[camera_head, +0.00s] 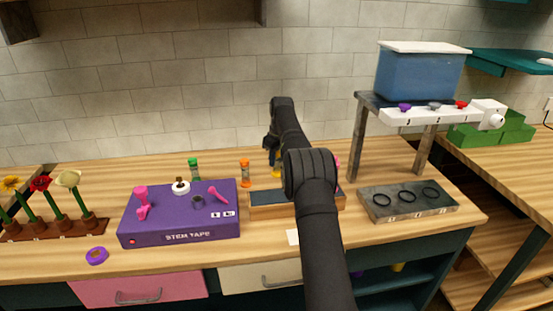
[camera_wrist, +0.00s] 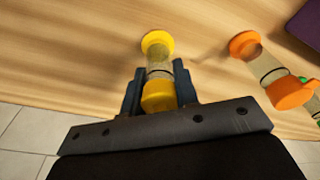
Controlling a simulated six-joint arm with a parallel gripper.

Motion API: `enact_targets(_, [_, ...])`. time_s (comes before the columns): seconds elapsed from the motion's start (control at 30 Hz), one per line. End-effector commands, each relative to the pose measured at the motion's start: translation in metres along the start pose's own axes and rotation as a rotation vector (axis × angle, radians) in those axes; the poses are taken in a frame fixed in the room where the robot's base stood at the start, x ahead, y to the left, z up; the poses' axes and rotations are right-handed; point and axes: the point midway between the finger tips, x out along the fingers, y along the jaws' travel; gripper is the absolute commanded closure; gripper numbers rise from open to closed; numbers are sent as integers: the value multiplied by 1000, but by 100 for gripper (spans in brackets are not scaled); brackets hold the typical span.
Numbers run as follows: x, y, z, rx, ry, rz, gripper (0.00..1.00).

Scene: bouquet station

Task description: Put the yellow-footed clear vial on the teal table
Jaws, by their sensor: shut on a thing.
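The yellow-footed clear vial (camera_wrist: 160,70) is between the two fingers of my gripper (camera_wrist: 158,84) in the wrist view, its yellow foot pointing away over the wood. Its yellow cap is close to the palm. In the head view only a yellow bit of the vial (camera_head: 276,174) shows beside my arm, at the back of the wooden counter. My gripper (camera_head: 271,150) is mostly hidden there by my own arm. I cannot tell whether the foot touches the counter. A teal shelf-like top (camera_head: 512,62) is at the upper right; no other teal tabletop is clear.
An orange-footed vial (camera_head: 244,173) stands close left of the held one; a green one (camera_head: 194,169) is farther left. A purple stem tape box (camera_head: 180,212), a wooden tray (camera_head: 268,212) and a grey ring block (camera_head: 408,203) occupy the counter. A rack (camera_head: 430,115) with a blue tank stands right.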

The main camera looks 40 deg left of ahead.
Motion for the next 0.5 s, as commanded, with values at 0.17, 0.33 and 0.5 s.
enact_targets(0.17, [3,0,0,0,0,0,61])
enact_targets(0.33, [3,0,0,0,0,0,51])
enact_targets(0.5, [2,0,0,0,0,0,51])
